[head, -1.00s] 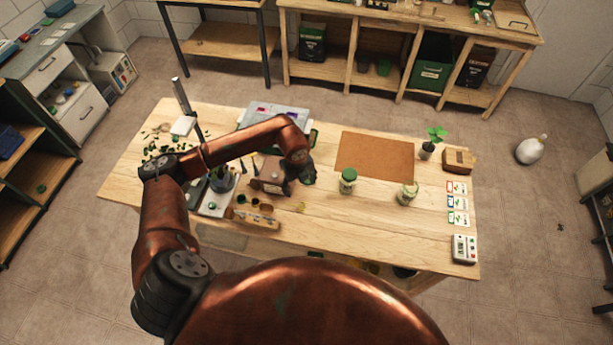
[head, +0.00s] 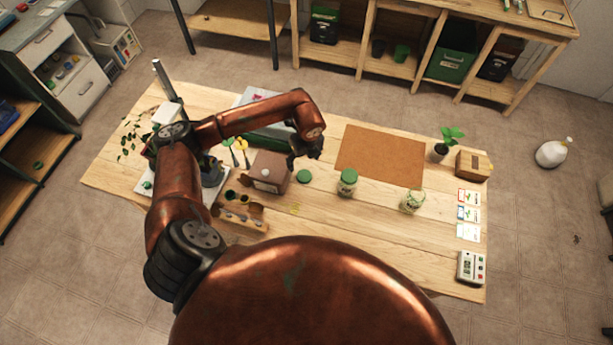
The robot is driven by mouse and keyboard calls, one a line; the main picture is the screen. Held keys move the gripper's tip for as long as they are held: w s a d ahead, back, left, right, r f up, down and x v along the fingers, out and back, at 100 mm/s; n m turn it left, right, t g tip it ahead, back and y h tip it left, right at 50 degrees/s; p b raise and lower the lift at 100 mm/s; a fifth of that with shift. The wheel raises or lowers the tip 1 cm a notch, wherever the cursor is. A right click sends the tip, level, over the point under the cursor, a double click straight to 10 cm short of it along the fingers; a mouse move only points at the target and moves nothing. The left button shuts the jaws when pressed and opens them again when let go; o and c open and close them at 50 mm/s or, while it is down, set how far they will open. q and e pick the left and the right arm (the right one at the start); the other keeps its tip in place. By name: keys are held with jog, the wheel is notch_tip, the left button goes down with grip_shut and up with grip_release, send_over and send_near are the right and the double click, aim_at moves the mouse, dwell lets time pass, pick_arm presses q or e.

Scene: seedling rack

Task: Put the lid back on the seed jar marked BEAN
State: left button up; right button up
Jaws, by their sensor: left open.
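A loose green lid (head: 304,176) lies flat on the table. A glass jar with a green lid on it (head: 348,183) stands upright just right of the loose lid. A second glass jar (head: 412,202), with pale contents and no green top, stands farther right. The marks on both jars are too small to read, so I cannot tell which is BEAN. My left gripper (head: 305,157) is open and empty, just beyond the loose lid and apart from it in the picture. My right gripper is not in view.
A brown box (head: 269,172) stands close left of the loose lid. A wooden holder with small pots (head: 240,214) is nearer. A brown mat (head: 381,156) lies clear behind the jars. A potted seedling (head: 440,151) and small wooden box (head: 473,164) stand at right.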

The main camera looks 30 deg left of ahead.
aim_at(304, 175)
pick_arm(q)
notch_tip(304, 175, down, 4)
jog(key=shift+w+a+r+b, duration=0.1)
jog(key=shift+w+b, duration=0.05)
jog(key=shift+b, duration=1.1)
jog(key=shift+f, duration=0.2)
jog(key=shift+w+a+f, duration=0.1)
jog(key=shift+f, duration=1.2)
jog(key=shift+f, duration=0.1)
jog(key=shift+w+f, duration=0.2)
jog(key=shift+f, duration=1.1)
jog(key=shift+w+f, duration=0.2)
jog(key=shift+f, duration=1.05)
jog(key=shift+c, duration=0.2)
